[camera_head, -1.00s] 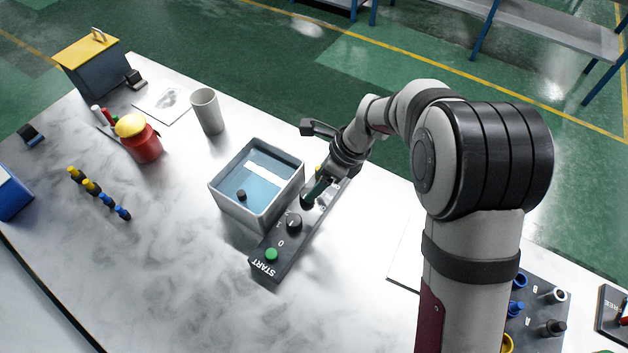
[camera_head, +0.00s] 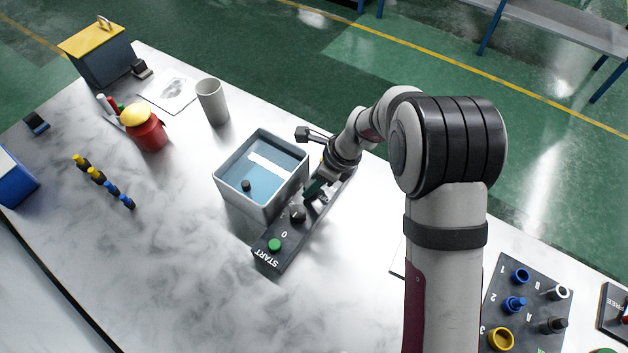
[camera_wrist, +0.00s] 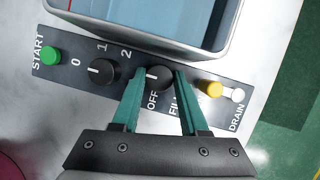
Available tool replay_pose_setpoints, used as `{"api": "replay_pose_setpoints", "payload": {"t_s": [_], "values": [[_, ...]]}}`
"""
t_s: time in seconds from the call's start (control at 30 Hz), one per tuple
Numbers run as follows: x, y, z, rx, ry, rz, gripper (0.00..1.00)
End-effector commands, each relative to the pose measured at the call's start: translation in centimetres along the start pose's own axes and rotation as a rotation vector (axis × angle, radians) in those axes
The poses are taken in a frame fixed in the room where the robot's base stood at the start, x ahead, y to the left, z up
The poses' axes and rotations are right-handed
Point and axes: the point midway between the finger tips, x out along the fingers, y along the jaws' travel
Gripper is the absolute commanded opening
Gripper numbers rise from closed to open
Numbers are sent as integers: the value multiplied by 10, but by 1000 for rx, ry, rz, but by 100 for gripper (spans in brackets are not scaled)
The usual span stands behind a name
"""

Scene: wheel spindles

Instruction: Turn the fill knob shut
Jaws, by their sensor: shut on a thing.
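The dark control panel (camera_head: 272,259) stands beside a grey tank of water (camera_head: 235,195). In the wrist view, the black fill knob (camera_wrist: 158,77) sits on the panel (camera_wrist: 75,84), with the OFF and FILL lettering below it. My gripper (camera_wrist: 159,74) is shut on the fill knob, one green finger on either side. A short pale mark shows on the knob's face, seeming to point left; its exact setting is hard to read. The fingers partly cover the lettering. In the head view, my gripper (camera_head: 316,188) hides most of this knob.
A second black knob (camera_wrist: 101,72) by the numbers and a green START button (camera_wrist: 50,55) lie to the left. A yellow button (camera_wrist: 210,89) and a white DRAIN part (camera_wrist: 237,95) lie to the right. The tank wall (camera_wrist: 150,38) rises close above the panel.

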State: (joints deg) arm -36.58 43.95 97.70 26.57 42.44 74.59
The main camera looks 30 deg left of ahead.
Motion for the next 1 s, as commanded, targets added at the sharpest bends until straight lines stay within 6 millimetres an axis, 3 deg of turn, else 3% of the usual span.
{"api": "replay_pose_setpoints", "payload": {"t_s": [0.47, 1.0], "values": [[0, -1, 0, -59, 3, 25, 0], [1, -3, 1, -478, 23, 198, 0]]}}
